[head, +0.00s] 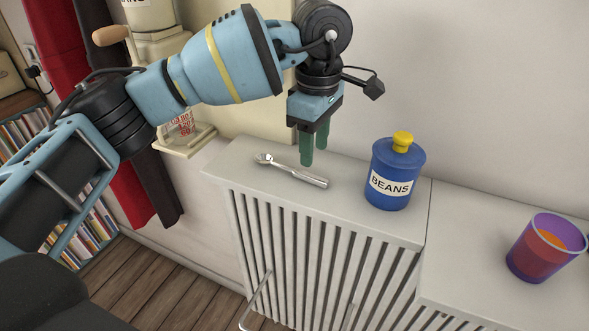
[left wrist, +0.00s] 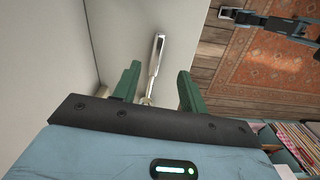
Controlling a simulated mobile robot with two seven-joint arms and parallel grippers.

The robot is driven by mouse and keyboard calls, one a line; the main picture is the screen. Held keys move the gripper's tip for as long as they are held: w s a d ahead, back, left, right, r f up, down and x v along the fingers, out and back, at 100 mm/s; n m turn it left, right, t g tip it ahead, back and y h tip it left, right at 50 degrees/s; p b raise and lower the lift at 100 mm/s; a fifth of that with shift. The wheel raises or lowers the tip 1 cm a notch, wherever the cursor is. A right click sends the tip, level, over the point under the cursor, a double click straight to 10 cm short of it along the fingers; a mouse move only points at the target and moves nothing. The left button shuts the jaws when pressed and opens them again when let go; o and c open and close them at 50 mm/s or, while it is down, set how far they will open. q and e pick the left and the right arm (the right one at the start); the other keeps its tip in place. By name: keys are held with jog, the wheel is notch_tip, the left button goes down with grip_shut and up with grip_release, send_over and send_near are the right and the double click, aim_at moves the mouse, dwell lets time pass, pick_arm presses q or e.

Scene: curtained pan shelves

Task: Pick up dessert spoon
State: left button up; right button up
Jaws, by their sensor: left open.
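A silver dessert spoon (head: 292,171) lies on the white slatted cabinet top, its bowl to the left and its handle to the right in the head view. My left gripper (head: 314,160) points down with its green fingers just above and behind the spoon's handle; it is open and empty. In the left wrist view the spoon (left wrist: 156,62) shows between and beyond the two open fingers (left wrist: 158,90); its near end is partly hidden by the gripper body.
A blue BEANS jar (head: 393,178) with a yellow knob stands right of the spoon, close to my left gripper. A purple and orange cup (head: 545,248) stands farther right. The wall is close behind the cabinet top (head: 240,178). A red curtain (head: 127,190) hangs at the left.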

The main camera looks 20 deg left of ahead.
aim_at(313, 175)
pick_arm(q)
jog(key=shift+w+f, duration=0.15)
jog(key=shift+f, duration=0.9)
notch_tip(313, 175, down, 4)
jog(key=shift+w+a+f+p, duration=0.1)
jog(key=shift+w+f+p, duration=0.05)
jog(key=shift+p, duration=0.2)
jog(key=c, duration=0.9)
grip_shut()
pick_arm(e)
jog(key=shift+w+d+r, duration=0.1)
jog(key=shift+w+r, duration=0.4)
jog(key=shift+w, duration=0.05)
pick_arm(q)
jog(key=shift+r, duration=0.2)
